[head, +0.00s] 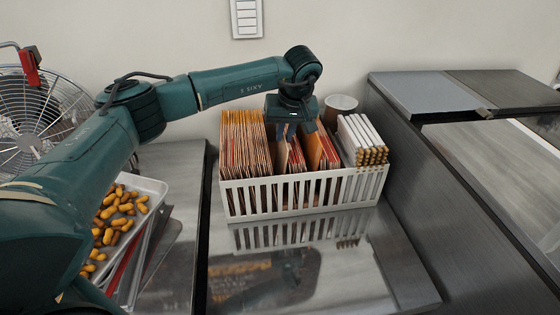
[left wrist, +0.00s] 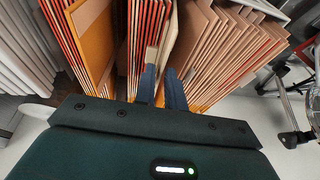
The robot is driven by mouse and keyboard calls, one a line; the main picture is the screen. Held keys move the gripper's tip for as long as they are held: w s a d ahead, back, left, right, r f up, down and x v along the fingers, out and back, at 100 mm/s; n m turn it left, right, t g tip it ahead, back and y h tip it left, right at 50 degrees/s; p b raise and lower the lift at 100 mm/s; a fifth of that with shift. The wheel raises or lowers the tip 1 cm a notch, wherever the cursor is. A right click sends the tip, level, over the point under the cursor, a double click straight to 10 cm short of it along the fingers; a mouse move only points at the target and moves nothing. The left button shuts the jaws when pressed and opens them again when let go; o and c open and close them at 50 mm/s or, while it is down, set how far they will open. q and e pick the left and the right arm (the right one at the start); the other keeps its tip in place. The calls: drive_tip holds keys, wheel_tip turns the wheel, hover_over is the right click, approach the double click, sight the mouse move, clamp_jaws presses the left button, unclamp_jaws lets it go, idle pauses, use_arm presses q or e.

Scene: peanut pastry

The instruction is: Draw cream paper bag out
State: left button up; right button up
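A white slatted basket (head: 300,192) stands on the metal counter and holds upright rows of paper bags. A cream paper bag (left wrist: 172,32) stands among brown and red-edged bags near the middle of the basket. My left gripper (head: 293,132) points down into the basket's middle from above. In the left wrist view its two fingers (left wrist: 162,88) are a narrow gap apart, with the cream bag's edge running down between them. I cannot tell whether they press on it. The fingertips are partly hidden among the bags in the head view. My right gripper is not in view.
Brown bags (head: 244,145) fill the basket's left side; white packs with brown ends (head: 362,138) fill its right. A round container (head: 341,103) stands behind. A tray of peanut-shaped pastries (head: 150,187) and a fan (head: 40,115) are at left. The counter before the basket is clear.

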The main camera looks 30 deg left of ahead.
use_arm(q)
clamp_jaws()
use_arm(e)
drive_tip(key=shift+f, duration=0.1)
use_arm(q)
drive_tip(key=shift+r+p, duration=0.45)
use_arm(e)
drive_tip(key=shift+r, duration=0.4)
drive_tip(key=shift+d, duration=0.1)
